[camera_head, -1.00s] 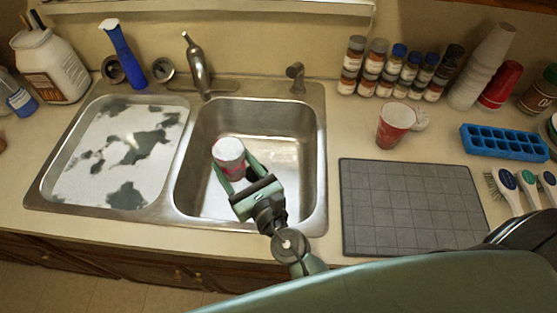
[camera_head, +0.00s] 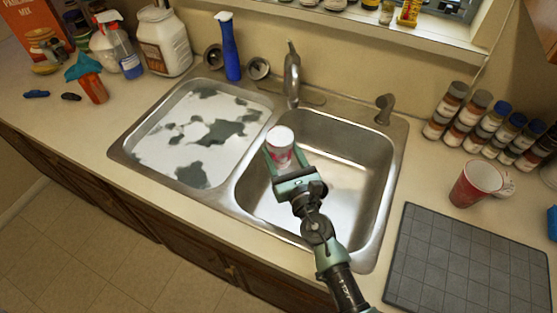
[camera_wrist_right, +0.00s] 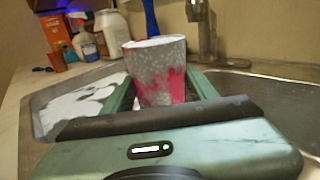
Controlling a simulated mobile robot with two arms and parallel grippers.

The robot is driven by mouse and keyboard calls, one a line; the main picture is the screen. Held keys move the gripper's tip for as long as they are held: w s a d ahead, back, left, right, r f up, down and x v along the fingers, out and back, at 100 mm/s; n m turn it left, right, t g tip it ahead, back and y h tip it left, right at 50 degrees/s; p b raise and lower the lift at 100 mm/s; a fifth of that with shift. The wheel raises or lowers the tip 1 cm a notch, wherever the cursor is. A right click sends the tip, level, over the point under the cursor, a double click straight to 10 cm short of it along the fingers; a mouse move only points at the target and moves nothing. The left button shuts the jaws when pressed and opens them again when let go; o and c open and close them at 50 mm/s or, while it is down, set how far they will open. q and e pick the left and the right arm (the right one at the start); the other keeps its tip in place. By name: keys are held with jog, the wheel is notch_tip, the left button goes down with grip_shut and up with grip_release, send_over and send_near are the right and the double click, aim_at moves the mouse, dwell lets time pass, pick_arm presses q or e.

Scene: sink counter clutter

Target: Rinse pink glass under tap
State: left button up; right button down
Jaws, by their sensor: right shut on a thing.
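The pink glass (camera_head: 281,149) is pink and white with a pale top. My right gripper (camera_head: 281,160) is shut on it and holds it upright over the left part of the right sink basin, near the divider. In the right wrist view the glass (camera_wrist_right: 157,72) sits between the two green fingers (camera_wrist_right: 160,90), speckled grey-white with pink patches. The tap (camera_head: 291,75) stands behind the sink, above and slightly right of the glass in the head view, and the two are apart. I see no water running. The right basin (camera_head: 350,160) holds nothing else that I can see. My left gripper is not in view.
The left basin (camera_head: 158,170) has a white and grey patchy surface. A blue bottle (camera_head: 230,50) and a white jug (camera_head: 163,42) stand behind it. On the right are a red cup (camera_head: 473,186), several spice jars (camera_head: 466,120) and a grey mat (camera_head: 470,262).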

aim_at(289, 141)
jog(key=w+b, duration=0.1)
jog(key=w, duration=0.1)
jog(key=w+d+f, duration=0.1)
jog(key=w+b, duration=0.1)
jog(key=w, duration=0.1)
jog(key=shift+w+d+f+b, duration=0.3)
jog(key=shift+w+d+b, duration=0.05)
jog(key=shift+w+d+f+b, duration=0.15)
jog(key=shift+w+d+b, duration=0.15)
jog(key=shift+w, duration=0.45)
jog(key=shift+w+d+f+b, duration=0.2)
jog(key=shift+w+b, duration=0.15)
jog(key=shift+w, duration=0.45)
jog(key=shift+w+d+f+b, duration=0.2)
jog(key=shift+w+b, duration=0.15)
jog(key=shift+w, duration=0.4)
